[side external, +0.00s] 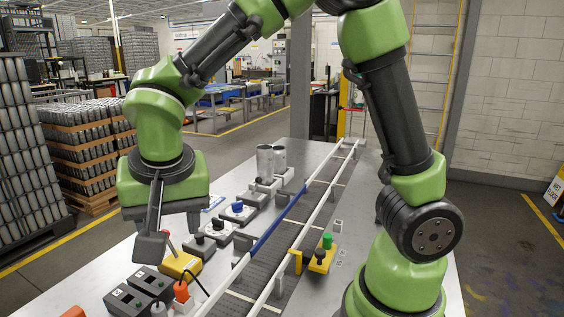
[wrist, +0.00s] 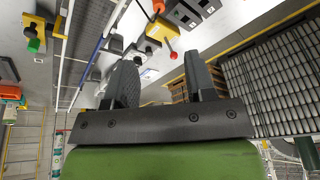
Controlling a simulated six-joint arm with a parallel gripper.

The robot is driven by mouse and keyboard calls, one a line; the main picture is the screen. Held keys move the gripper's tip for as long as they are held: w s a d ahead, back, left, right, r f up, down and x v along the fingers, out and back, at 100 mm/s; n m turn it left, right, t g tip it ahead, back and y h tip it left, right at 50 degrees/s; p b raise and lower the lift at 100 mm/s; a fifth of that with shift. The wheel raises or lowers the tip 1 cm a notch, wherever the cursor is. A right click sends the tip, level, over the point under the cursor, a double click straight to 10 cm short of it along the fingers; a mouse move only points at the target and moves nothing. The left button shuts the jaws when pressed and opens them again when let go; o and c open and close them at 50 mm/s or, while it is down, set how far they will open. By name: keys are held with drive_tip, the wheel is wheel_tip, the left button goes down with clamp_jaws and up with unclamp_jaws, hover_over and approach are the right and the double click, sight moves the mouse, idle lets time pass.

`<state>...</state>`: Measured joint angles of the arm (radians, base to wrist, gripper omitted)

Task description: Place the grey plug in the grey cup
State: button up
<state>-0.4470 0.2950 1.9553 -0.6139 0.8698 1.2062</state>
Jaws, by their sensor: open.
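My gripper (side external: 152,228) hangs over the left side of the table, fingers pointing down, beside a yellow box. In the wrist view its two dark fingers (wrist: 158,78) are spread apart with nothing between them. A dark grey plug-like knob (side external: 218,224) sits on a white block in the row left of the conveyor. Another dark knob stands on a dark grey block (side external: 200,245) just nearer. A small grey piece (side external: 159,309) shows at the bottom edge. I cannot tell for certain which is the grey plug or the grey cup.
A blue knob (side external: 237,207) stands farther back in the row, before two metal cans (side external: 265,162). The yellow box (side external: 180,265) with a red-tipped stick, an orange plug (side external: 181,291) and dark boxes (side external: 131,297) are near the gripper. The conveyor (side external: 262,257) runs along the right.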

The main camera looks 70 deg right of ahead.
drive_tip(key=s+d+r+n+t+y, duration=0.2)
drive_tip(key=s+d+r, duration=0.1)
drive_tip(key=s, duration=0.4)
drive_tip(key=s+d+r+n+t+y, duration=0.1)
drive_tip(key=s+d+r+n+t, duration=0.1)
drive_tip(key=s+r, duration=0.3)
drive_tip(key=s+d, duration=0.1)
drive_tip(key=s, duration=0.1)
drive_tip(key=shift+s+d+r+y, duration=0.2)
drive_tip(key=shift+s+r+y, duration=0.1)
drive_tip(key=shift+r+y, duration=0.1)
